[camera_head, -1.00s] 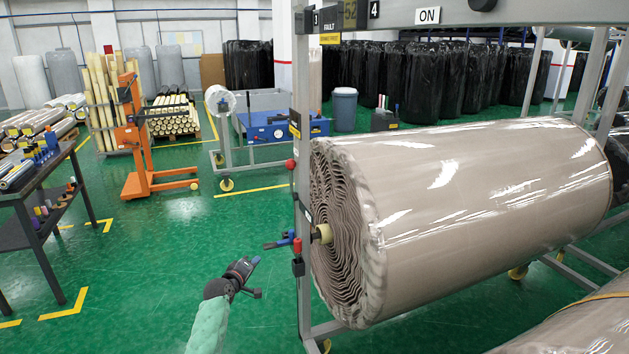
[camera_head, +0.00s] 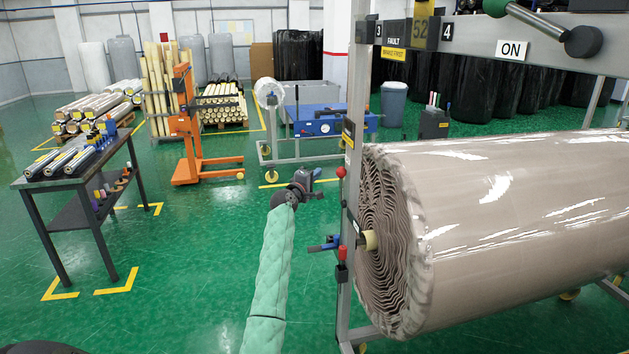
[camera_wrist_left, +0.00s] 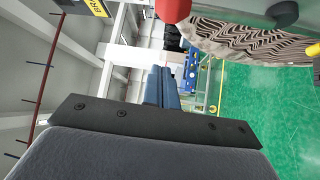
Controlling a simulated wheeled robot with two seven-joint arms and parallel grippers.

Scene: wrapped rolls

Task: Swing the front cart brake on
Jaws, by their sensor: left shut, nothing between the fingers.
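The cart's front post (camera_head: 354,200) stands upright at the near end of the large wrapped roll (camera_head: 500,215). A small yellow and black label (camera_head: 348,140) is on the post, with a red knob (camera_head: 341,172) just below it. A second red knob (camera_head: 342,254) and a blue handle (camera_head: 324,246) sit lower. Which of these is the brake I cannot tell for sure. My left gripper (camera_head: 313,178) is shut and empty, left of the upper red knob and apparently apart from it. In the left wrist view a red knob (camera_wrist_left: 172,8) shows at the top edge. My right gripper is out of view.
A dark table (camera_head: 75,183) stands left, an orange lifter (camera_head: 185,125) behind. Green floor (camera_head: 195,270) is clear left of my arm.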

